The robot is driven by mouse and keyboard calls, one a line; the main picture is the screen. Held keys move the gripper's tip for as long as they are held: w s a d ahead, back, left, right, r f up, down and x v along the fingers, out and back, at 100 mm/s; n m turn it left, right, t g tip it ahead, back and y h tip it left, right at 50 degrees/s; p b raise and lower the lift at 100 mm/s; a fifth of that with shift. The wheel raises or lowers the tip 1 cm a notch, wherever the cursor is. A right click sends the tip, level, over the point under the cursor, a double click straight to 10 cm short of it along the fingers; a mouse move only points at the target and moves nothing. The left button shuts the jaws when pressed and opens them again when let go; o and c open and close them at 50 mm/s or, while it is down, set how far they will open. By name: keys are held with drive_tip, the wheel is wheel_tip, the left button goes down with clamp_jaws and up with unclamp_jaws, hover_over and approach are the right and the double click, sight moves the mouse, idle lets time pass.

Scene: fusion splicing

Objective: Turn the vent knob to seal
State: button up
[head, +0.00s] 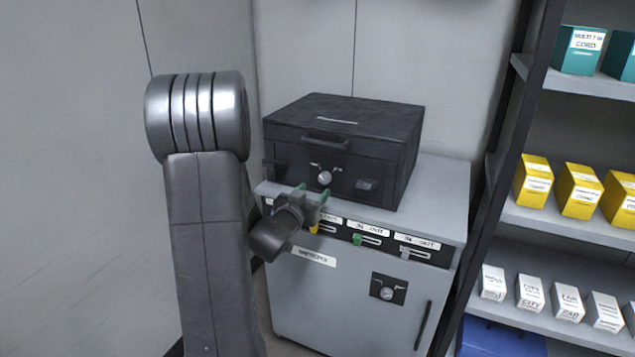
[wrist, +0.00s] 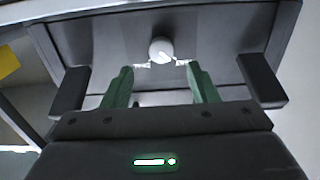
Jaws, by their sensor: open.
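A round pale knob (head: 324,177) sits on the front of a black box (head: 345,118), with small white marks beside it. It also shows in the wrist view (wrist: 161,50), beyond and roughly centred between the fingertips, with a pointer line on its face. My gripper (head: 311,194) is open and empty, its green fingers just in front of and slightly below the knob in the head view. In the wrist view the fingers (wrist: 159,72) stand apart, with no visible contact with the knob. A second knob (head: 387,293) is on the grey cabinet's lower door.
The box stands on a grey cabinet (head: 440,190). Below the box are labelled sliders, including a yellow one (head: 314,229), a green one (head: 358,240) and a grey one (head: 405,253). A shelf rack (head: 575,224) with small boxes stands at right.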

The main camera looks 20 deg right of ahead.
sight(323, 180)
drive_tip(key=x, duration=0.6)
drive_tip(key=shift+w, duration=0.15)
drive_tip(key=shift+c, duration=0.2)
drive_tip(key=c, duration=0.9)
